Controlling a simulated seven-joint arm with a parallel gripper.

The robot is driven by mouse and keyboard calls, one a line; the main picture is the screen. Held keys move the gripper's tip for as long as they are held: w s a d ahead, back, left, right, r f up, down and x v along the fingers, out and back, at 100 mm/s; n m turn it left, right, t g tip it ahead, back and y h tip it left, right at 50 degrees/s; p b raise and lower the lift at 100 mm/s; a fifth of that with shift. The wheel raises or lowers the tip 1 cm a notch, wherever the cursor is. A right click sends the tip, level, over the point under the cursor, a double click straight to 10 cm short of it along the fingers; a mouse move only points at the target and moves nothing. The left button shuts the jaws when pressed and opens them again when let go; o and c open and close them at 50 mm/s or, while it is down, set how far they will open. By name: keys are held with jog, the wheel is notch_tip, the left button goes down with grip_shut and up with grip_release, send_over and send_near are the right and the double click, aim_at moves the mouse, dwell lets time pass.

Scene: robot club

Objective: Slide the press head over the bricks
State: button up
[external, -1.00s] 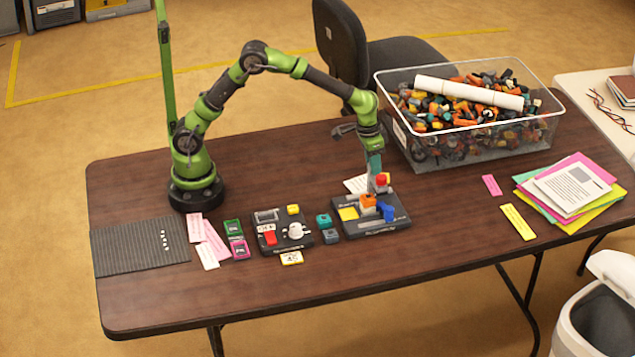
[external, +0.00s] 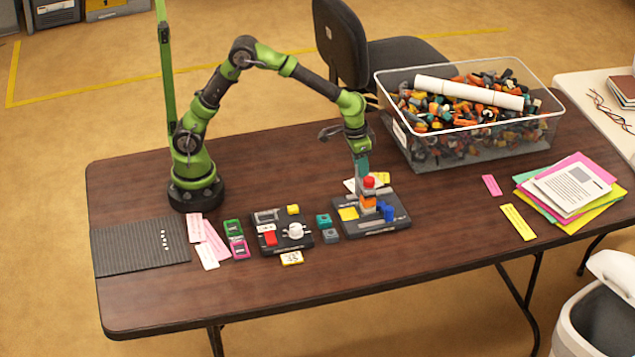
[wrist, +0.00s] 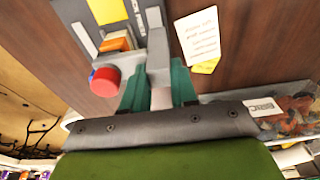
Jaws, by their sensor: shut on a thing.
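The press (external: 374,228) is a dark base on the table in the external view, with a yellow pad (external: 348,213) at its left and a blue part (external: 387,212) at its right. Orange bricks (external: 368,202) stand near its middle and also show in the wrist view (wrist: 116,44). The grey press head with a red knob (external: 369,182) appears above the bricks; contact is unclear. In the wrist view, the red knob (wrist: 104,82) is left of my gripper (wrist: 157,82). My gripper is shut on a grey part of the press head (wrist: 158,48), partly hidden by the fingers.
A clear bin of mixed parts (external: 480,150) stands behind and right of the press. A white card with a yellow tip (external: 380,180) lies behind it. Small modules (external: 283,231) sit to its left. The table front is clear.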

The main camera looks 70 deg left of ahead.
jog(key=o, duration=0.6)
jog(key=shift+c, duration=0.2)
jog(key=shift+r, duration=3)
jog(key=s+a+r+m+t+y, duration=0.1)
jog(key=s+a+r, duration=0.3)
jog(key=s+a, duration=0.5)
jog(key=s+a+r+m+t+y, duration=0.1)
jog(key=s+a+r+m+t, duration=0.2)
jog(key=s+a, duration=0.7)
jog(key=shift+s+r+t, duration=0.35)
jog(key=shift+s+t, duration=0.35)
jog(key=shift+s, duration=0.2)
